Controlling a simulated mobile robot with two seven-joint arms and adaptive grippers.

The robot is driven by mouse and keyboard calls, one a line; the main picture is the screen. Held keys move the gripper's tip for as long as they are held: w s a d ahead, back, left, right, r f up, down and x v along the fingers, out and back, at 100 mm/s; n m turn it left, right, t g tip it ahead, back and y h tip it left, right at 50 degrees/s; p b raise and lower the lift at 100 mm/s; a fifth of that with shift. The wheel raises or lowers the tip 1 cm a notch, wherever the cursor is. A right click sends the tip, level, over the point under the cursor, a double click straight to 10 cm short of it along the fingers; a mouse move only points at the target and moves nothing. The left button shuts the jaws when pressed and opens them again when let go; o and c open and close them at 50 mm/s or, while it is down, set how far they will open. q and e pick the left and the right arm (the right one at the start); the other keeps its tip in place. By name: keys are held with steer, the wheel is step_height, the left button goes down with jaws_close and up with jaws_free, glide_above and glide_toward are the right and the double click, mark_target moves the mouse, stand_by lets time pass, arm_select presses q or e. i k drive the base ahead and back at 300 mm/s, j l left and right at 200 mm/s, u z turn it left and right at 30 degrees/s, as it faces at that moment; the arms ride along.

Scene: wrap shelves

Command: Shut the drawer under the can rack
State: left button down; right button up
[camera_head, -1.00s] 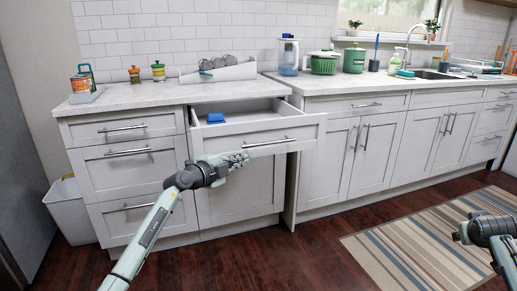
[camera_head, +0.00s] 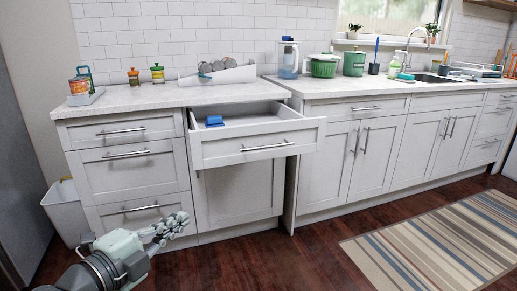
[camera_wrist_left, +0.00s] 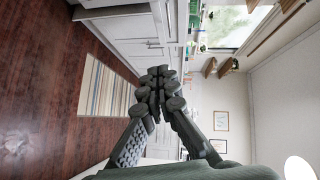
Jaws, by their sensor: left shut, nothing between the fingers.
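The drawer (camera_head: 225,151) under the can rack (camera_head: 218,73) is pulled open, its front standing out from the cabinet. It has a silver bar handle (camera_head: 267,147). A blue item (camera_head: 214,120) lies inside it, toward the left. The rack is white with several cans and sits on the counter above. My left gripper (camera_head: 180,222) is shut and empty, low in front of the left cabinets, below the drawer and to its left, apart from it. Its closed fingers also show in the left wrist view (camera_wrist_left: 158,74). My right gripper is out of view.
Three shut drawers (camera_head: 125,165) stand left of the open one. A white bin (camera_head: 66,212) is at the far left. The counter (camera_head: 150,97) holds jars and a small tray. A striped rug (camera_head: 440,240) lies at right; the dark floor ahead is clear.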

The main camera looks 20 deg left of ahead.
mark_target(253, 130)
steer(key=i+l, duration=0.15)
steer(key=i, duration=0.3)
steer(key=i+l, duration=0.15)
steer(key=i, duration=0.35)
